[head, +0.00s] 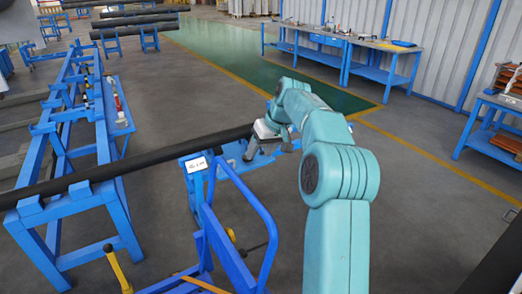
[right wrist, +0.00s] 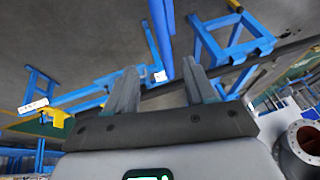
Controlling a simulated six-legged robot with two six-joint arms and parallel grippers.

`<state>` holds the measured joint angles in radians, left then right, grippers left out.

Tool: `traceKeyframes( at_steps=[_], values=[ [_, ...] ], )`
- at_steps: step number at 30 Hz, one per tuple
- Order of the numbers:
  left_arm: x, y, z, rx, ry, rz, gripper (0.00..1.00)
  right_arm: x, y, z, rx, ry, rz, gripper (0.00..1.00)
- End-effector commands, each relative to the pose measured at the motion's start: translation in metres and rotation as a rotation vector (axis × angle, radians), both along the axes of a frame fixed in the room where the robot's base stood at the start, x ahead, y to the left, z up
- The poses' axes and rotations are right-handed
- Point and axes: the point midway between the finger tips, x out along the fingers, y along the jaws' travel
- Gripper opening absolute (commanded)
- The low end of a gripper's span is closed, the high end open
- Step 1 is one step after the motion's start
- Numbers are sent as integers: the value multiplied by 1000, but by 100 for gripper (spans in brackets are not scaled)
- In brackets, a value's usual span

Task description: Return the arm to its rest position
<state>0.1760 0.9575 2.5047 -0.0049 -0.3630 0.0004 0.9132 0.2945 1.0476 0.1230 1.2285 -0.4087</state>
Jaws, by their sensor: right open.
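My right arm is teal and reaches forward through the middle of the head view. Its gripper (head: 256,150) is beside the end of a long black pipe (head: 130,163), partly hidden by the wrist. In the right wrist view the two grey fingers of the right gripper (right wrist: 161,72) stand apart with nothing gripped between them. Behind the gap are the blue stand and a small white label (right wrist: 160,76). A flanged cylinder (right wrist: 302,140) with a bolted ring shows at the right edge of that view. My left gripper is not in view.
Blue trestles (head: 70,205) carry the pipe at left. A blue frame (head: 240,235) with a white sign (head: 196,164) stands close to my arm. Blue workbenches (head: 345,50) line the back wall. Grey floor (head: 425,170) is open right of the arm.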

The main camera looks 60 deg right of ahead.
Motion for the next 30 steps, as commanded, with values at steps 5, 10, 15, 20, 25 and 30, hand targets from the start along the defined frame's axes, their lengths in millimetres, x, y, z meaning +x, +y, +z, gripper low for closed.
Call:
traceKeyframes(
  at_steps=[5, 10, 15, 20, 25, 30],
  values=[
    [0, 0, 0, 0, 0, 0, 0, 0, 0, 0, 0, 0, 0, 55],
    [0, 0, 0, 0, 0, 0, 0, 0, 0, 0, 0, 0, 0, 55],
    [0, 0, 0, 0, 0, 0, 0, 15, 9, -24, 22, 8, 13, 55],
    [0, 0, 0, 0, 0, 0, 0, 61, 55, -108, 88, 43, 56, 55],
    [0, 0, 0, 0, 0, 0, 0, 97, 142, -209, 152, 93, 121, 55],
    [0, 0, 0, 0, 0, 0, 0, 96, 255, -298, 202, 156, 205, 55]
  ],
)
